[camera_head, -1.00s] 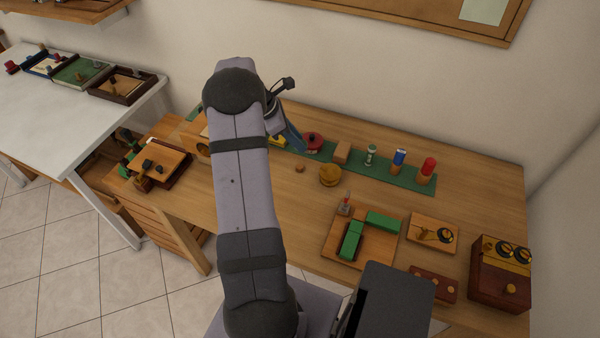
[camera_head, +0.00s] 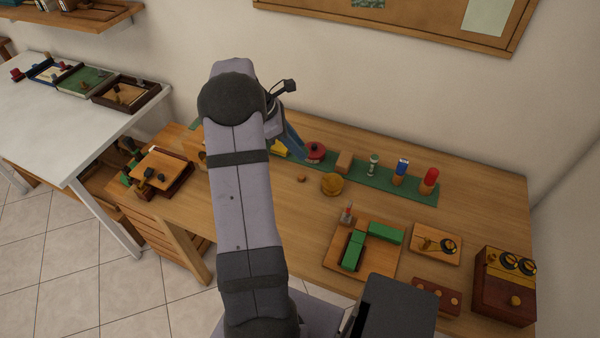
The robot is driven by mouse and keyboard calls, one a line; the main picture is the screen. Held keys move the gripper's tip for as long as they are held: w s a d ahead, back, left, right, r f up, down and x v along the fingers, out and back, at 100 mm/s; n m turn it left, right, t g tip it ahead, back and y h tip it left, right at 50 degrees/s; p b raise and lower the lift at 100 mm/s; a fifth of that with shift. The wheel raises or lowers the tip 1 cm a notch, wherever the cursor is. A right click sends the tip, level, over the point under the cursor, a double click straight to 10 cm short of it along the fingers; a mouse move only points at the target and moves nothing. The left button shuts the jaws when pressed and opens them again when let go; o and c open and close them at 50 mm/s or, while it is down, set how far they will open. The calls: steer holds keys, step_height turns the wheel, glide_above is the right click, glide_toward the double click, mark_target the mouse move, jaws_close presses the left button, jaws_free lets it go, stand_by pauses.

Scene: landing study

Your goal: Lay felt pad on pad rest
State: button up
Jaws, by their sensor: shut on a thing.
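My gripper (camera_head: 294,143) is mostly hidden behind my own arm. Only a blue finger shows, slanting down to the green strip (camera_head: 385,188) beside a round red piece (camera_head: 316,153). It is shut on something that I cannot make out. A yellow piece (camera_head: 280,149) shows just left of the finger, partly covered. I cannot tell whether the red or the yellow piece is the felt pad, or whether either touches the finger. I cannot pick out the pad rest with certainty.
On the strip stand a wooden block (camera_head: 344,162), a pale green piece (camera_head: 373,166), a blue-topped peg (camera_head: 401,171) and a red-topped peg (camera_head: 429,181). A round yellow-brown piece (camera_head: 332,184) stands in front. A board with green blocks (camera_head: 385,265) and several wooden boxes lie front right.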

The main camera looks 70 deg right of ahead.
steer(key=shift+f+p, duration=0.9)
steer(key=shift+f, duration=3.8)
steer(key=shift+f, duration=0.1)
steer(key=o, duration=1.1)
steer(key=b+v, duration=0.2)
steer(key=v, duration=1)
steer(key=shift+b, duration=0.35)
